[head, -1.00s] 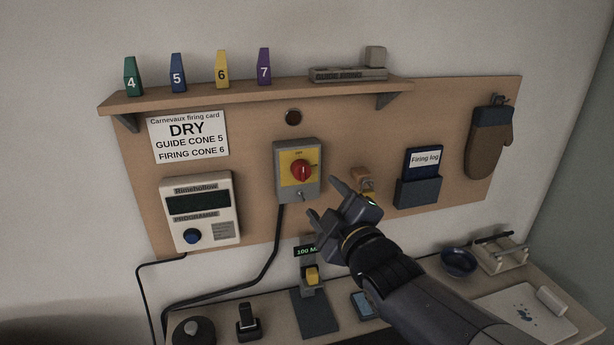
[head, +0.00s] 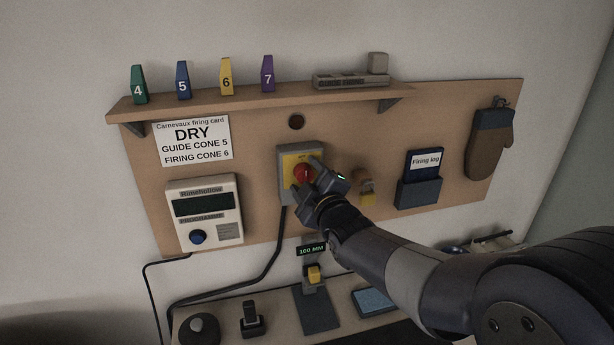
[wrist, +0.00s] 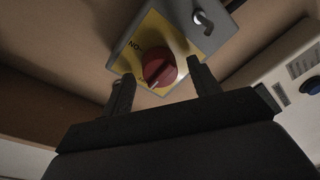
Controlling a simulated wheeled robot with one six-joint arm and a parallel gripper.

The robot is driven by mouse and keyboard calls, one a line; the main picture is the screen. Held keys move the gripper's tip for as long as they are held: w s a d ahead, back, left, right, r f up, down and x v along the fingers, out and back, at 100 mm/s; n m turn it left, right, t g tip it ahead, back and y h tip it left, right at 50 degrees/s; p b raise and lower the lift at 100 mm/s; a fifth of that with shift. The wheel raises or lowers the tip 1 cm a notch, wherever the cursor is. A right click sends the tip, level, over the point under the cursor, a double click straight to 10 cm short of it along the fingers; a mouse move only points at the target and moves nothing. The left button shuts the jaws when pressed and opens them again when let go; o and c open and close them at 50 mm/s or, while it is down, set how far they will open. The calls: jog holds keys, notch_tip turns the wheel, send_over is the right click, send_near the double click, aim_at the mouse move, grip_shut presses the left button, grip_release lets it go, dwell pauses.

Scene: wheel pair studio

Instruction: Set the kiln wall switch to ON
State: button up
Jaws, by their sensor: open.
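The kiln wall switch is a grey box with a yellow plate (head: 288,161) on the pegboard, with a red rotary knob (head: 301,172) at its centre. In the wrist view the red knob (wrist: 159,69) shows a pale pointer mark at its lower-left edge. The word ON is printed on the yellow plate (wrist: 138,54), up and left of the knob there. My gripper (head: 305,179) is open at the switch. In the wrist view its two fingertips (wrist: 162,84) stand on either side of the knob, apart from it as far as I can see.
A programmer box (head: 205,212) hangs left of the switch, below a firing card (head: 192,141). A shelf (head: 260,97) with numbered cones runs above. A bench with several items lies below.

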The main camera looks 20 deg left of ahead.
jog(key=c, duration=1)
jog(key=shift+f+b, duration=0.1)
jog(key=shift+b, duration=0.3)
jog(key=m+t+b, duration=0.1)
jog(key=m+b, duration=0.6)
jog(key=m, duration=0.2)
jog(key=m+t+b, duration=0.1)
jog(key=m+b, duration=0.7)
jog(key=m, duration=0.2)
jog(key=shift+h, duration=0.4)
jog(key=shift+m, duration=0.3)
